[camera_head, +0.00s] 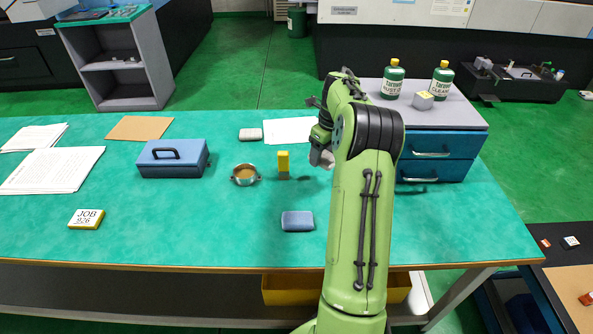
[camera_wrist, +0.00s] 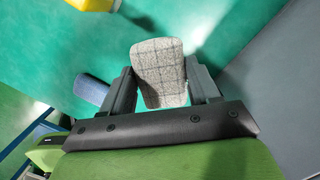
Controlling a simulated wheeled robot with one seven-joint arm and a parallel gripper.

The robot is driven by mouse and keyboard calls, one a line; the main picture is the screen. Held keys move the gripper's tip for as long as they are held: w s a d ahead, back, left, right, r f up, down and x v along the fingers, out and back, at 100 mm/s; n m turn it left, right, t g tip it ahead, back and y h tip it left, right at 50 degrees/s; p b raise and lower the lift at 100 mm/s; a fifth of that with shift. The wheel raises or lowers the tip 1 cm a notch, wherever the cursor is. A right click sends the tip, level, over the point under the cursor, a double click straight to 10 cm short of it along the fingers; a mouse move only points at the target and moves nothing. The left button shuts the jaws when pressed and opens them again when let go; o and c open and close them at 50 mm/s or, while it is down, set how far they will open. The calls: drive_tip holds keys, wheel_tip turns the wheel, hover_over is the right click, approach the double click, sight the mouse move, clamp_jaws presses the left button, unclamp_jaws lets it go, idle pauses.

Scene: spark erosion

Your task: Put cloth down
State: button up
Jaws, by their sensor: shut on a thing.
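The cloth (camera_wrist: 159,75) is a grey, woven-looking folded pad. In the wrist view it sits between the two dark fingers of my gripper (camera_wrist: 162,88), which is shut on it. In the head view my gripper (camera_head: 321,150) is over the right part of the green table, left of the blue drawer unit. A small grey part of the cloth (camera_head: 323,158) shows there, partly hidden by my arm. It appears held above the table top.
A blue pad (camera_head: 297,221) lies nearer the front. The blue drawer unit (camera_head: 434,157) stands close on the right.

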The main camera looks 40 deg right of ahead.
sight(319, 182)
wheel_tip(319, 182, down, 9)
drive_tip(key=b, duration=0.2)
drive_tip(key=shift+r+b, duration=0.1)
drive_tip(key=shift+b, duration=0.25)
drive_tip(key=shift+f, duration=0.2)
drive_tip(key=o, duration=1)
drive_tip(key=shift+o, duration=0.2)
drive_tip(key=shift+r, duration=0.1)
